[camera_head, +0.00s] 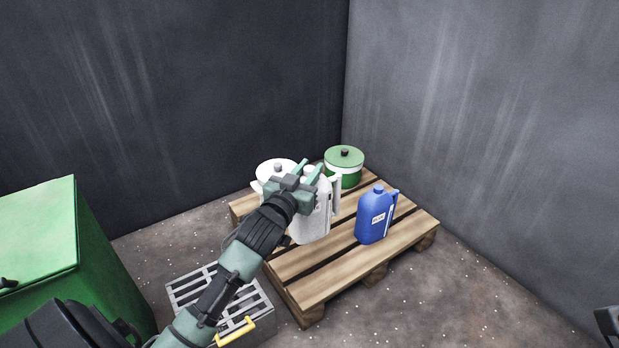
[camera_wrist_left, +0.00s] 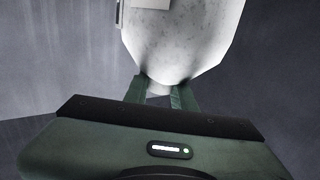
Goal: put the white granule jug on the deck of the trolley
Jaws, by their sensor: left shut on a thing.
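The white granule jug (camera_head: 314,218) is upright at the pallet's near left part, with grey specks and a pale label. My left gripper (camera_head: 308,171) reaches over it from the front left and is shut on its top. In the left wrist view the jug (camera_wrist_left: 185,38) fills the upper middle, and the two green fingers (camera_wrist_left: 160,92) meet its narrow end. I cannot tell whether its base touches the boards. The trolley is not recognisable in either view. My right gripper does not show clearly.
The wooden pallet (camera_head: 300,285) also carries a blue jug (camera_head: 375,217), a green lidded pot (camera_head: 344,160) and a white lidded pot (camera_head: 272,168). A grey slatted crate (camera_head: 188,290) with a yellow handle stands before it. A green box (camera_head: 38,230) is at left. Dark walls close the corner.

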